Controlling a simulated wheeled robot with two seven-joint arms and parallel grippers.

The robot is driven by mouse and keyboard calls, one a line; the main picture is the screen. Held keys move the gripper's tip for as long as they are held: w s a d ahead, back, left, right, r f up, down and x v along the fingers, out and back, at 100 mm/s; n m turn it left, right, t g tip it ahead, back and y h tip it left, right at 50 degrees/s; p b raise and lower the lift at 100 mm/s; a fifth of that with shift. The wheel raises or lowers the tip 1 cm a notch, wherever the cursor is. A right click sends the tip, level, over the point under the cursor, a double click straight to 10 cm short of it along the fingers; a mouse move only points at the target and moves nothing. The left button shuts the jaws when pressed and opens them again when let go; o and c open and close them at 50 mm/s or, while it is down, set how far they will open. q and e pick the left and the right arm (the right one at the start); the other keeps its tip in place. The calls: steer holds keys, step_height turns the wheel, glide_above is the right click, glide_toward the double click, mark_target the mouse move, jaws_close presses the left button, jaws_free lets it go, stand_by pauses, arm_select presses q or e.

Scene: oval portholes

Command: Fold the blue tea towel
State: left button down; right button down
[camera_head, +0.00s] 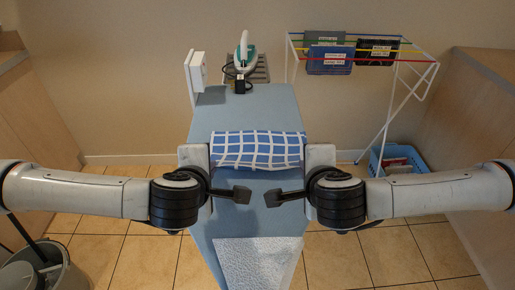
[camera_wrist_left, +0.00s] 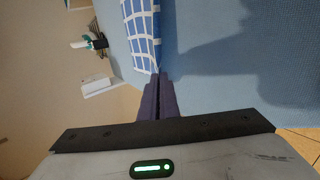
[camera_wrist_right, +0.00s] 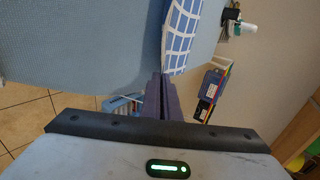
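The blue tea towel (camera_head: 257,150) with a white grid lies across the grey-blue ironing board (camera_head: 255,108). Its near edge looks slightly bowed. My left gripper (camera_wrist_left: 158,80) is at the towel's left side, fingers together on its near corner; the towel (camera_wrist_left: 142,35) runs from the fingertips in the left wrist view. My right gripper (camera_wrist_right: 163,80) is at the right side, fingers together on the other near corner; the towel (camera_wrist_right: 181,40) runs from them in the right wrist view. The fingertips are hard to make out in the head view.
An iron (camera_head: 243,57) stands at the board's far end, beside a white upright box (camera_head: 196,70). A pale textured cloth (camera_head: 258,262) lies at the near end. A drying rack (camera_head: 420,88) with dark cloths and a blue crate (camera_head: 392,165) are at right; a bucket (camera_head: 45,268) is at lower left.

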arm_select(q)
steer(key=shift+s+f, duration=0.15)
arm_select(e)
steer(key=shift+s+f, duration=0.15)
arm_select(q)
steer(key=c, duration=1.7)
jaws_free()
arm_select(e)
steer(key=c, duration=1.7)
jaws_free()
